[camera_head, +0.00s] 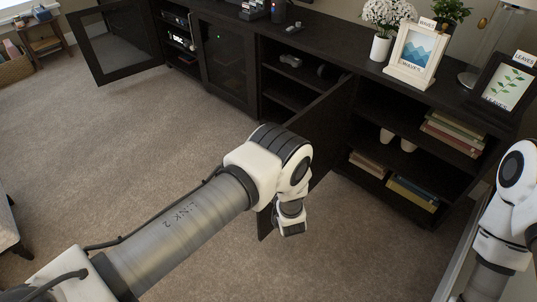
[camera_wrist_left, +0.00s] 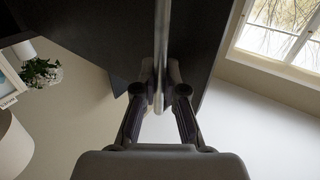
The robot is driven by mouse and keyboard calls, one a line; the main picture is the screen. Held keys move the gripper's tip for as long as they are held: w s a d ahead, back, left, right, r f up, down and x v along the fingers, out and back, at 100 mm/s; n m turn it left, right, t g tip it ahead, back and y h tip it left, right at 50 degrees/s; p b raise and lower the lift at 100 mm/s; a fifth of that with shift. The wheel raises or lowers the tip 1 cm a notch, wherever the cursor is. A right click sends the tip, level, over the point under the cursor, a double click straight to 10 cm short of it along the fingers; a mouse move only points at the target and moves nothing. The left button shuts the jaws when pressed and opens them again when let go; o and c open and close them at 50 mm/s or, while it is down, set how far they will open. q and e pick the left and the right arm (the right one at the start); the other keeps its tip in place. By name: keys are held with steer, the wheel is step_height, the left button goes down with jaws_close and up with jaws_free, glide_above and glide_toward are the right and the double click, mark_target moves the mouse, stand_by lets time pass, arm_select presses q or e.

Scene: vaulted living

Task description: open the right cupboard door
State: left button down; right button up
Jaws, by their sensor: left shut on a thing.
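The right cupboard door (camera_head: 322,128) is a dark panel and stands swung out from the cabinet, with open shelves showing on both sides of it. My left arm reaches across to its free edge, and the wrist hides part of the door in the head view. In the left wrist view my left gripper (camera_wrist_left: 161,88) is shut on a thin, pale upright bar (camera_wrist_left: 161,45), which looks like the door's handle. Dark door surface (camera_wrist_left: 205,35) shows beside it. Part of my right arm shows at the right edge of the head view; its gripper is out of view.
The dark cabinet (camera_head: 330,40) carries a white-framed picture (camera_head: 417,50), a dark-framed picture (camera_head: 507,85) and white flowers (camera_head: 386,14). Books (camera_head: 455,132) lie on its right shelves. A left glass door (camera_head: 112,38) also stands open. Carpet (camera_head: 130,140) in front is clear.

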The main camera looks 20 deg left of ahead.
arm_select(q)
steer(key=shift+s+f, duration=0.1)
steer(key=c, duration=1.2)
jaws_free()
